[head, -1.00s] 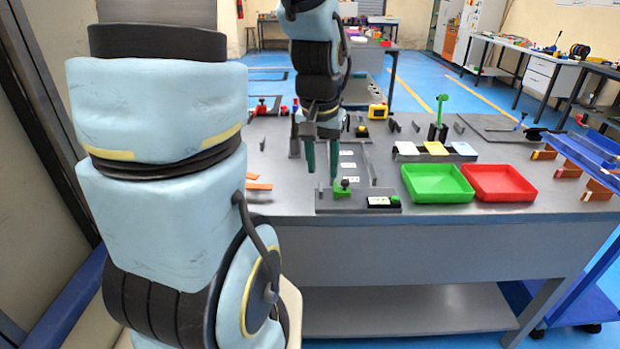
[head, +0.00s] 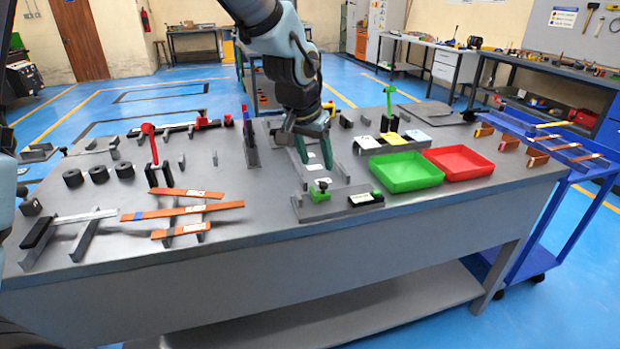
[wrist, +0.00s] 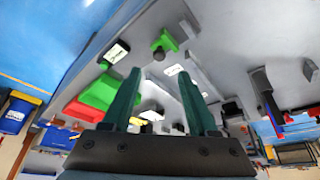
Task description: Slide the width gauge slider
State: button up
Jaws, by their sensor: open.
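A grey gauge plate (head: 338,207) lies near the front edge of the table. At its left end is a small block with a green knob (head: 321,187), which looks like the slider; the knob also shows in the wrist view (wrist: 163,42). A white label and a second green piece (head: 377,195) sit at its right end. My gripper (head: 315,161) is over the part just behind the knob, its two green fingers pointing down. In the wrist view my gripper (wrist: 158,76) is open and empty, and the knob appears beyond the fingertips, apart from them.
A green tray (head: 407,172) and a red tray (head: 458,163) stand to the right. Orange strips (head: 180,213) lie on supports at the left, with black rollers (head: 98,174) behind. A blue cart (head: 560,215) stands at the table's right end. Some tabletop left of the gauge is bare.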

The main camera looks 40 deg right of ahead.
aim_at(323, 184)
jog(key=p+x, duration=0.1)
jog(key=x, duration=0.7)
grip_shut()
dwell(0.4)
dwell(0.9)
